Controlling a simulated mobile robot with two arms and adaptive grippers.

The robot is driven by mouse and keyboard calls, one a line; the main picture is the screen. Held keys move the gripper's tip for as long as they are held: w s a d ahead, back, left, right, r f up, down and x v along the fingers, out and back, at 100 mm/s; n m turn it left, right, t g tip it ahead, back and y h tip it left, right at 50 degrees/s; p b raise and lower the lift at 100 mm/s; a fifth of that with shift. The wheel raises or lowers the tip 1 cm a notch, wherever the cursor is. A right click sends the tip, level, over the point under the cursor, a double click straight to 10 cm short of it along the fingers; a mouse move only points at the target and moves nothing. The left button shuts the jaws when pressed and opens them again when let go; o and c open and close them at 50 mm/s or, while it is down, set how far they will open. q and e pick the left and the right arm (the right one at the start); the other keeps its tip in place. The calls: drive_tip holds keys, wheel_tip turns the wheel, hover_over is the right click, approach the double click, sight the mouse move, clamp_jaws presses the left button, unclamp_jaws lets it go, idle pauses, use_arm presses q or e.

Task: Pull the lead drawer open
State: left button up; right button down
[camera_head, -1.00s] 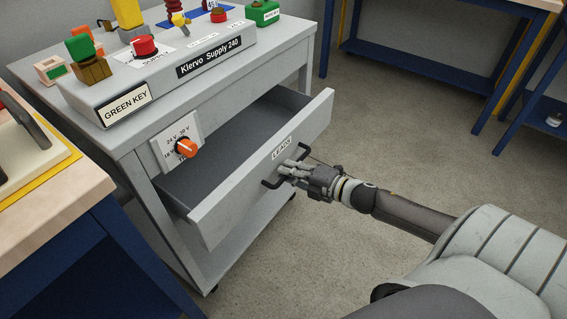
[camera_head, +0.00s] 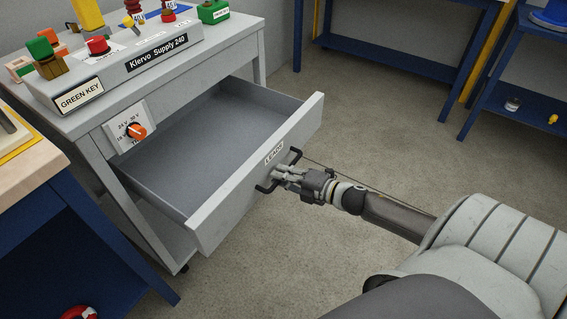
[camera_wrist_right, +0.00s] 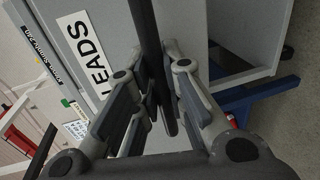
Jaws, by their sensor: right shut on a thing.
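The lead drawer (camera_head: 225,130) of the grey cabinet is well out, and its grey floor looks bare. Its front panel carries a "LEADS" label (camera_head: 274,153) and a black bar handle (camera_head: 265,187). My right gripper (camera_head: 283,177) is shut on the handle from the front. In the right wrist view the fingers (camera_wrist_right: 160,100) lie on both sides of the dark handle bar (camera_wrist_right: 152,50), beside the "LEADS" label (camera_wrist_right: 84,45). My left gripper is not in view.
The cabinet top holds the Klervo Supply 240 unit (camera_head: 130,72). An orange knob (camera_head: 136,132) is on the cabinet front. A wooden-topped blue bench (camera_head: 45,170) stands close at left. Blue benches (camera_head: 395,50) stand at the back. Bare floor (camera_head: 390,130) lies right of the drawer.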

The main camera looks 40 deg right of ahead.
drive_tip(key=c, duration=1.5)
unclamp_jaws()
drive_tip(key=v, duration=1.2)
